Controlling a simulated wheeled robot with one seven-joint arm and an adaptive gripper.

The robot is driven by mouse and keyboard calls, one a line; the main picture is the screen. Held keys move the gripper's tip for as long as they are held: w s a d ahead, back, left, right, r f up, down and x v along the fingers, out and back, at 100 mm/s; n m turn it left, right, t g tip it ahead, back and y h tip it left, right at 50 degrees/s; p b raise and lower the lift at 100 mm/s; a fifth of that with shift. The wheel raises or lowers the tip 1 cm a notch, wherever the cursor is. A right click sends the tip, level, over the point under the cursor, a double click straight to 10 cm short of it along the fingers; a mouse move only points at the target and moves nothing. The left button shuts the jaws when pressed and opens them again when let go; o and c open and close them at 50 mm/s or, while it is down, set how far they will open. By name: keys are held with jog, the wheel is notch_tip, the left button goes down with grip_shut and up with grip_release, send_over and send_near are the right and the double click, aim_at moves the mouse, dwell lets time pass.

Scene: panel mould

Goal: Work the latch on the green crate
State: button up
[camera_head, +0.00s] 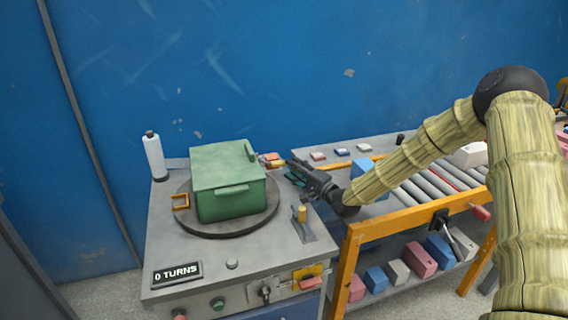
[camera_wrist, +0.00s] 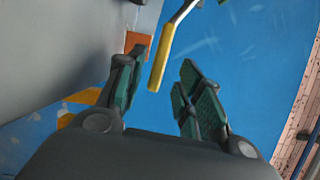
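The green crate (camera_head: 228,187) sits with its lid down on a dark round turntable (camera_head: 202,230) on the grey bench. An orange bracket (camera_head: 181,202) stands at its left side. A small red-orange part (camera_head: 271,160) shows at its right side, close to my gripper (camera_head: 284,171). In the wrist view my gripper (camera_wrist: 161,72) is open, with teal finger pads. A yellow grip on a bent metal rod (camera_wrist: 161,52) shows between and beyond the fingertips, with an orange-brown block (camera_wrist: 137,41) beside it. I cannot tell whether a finger touches the grip. The crate's right side is mostly hidden.
A white bottle (camera_head: 155,157) stands at the bench's back left. A small upright yellow-topped lever (camera_head: 302,220) stands right of the turntable. The display (camera_head: 177,273) reads "0 TURNS". An orange-framed roller conveyor (camera_head: 405,213) with coloured blocks is at right. A blue wall is behind.

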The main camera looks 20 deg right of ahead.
aim_at(284, 161)
jog(key=shift+x, duration=2.8)
grip_shut()
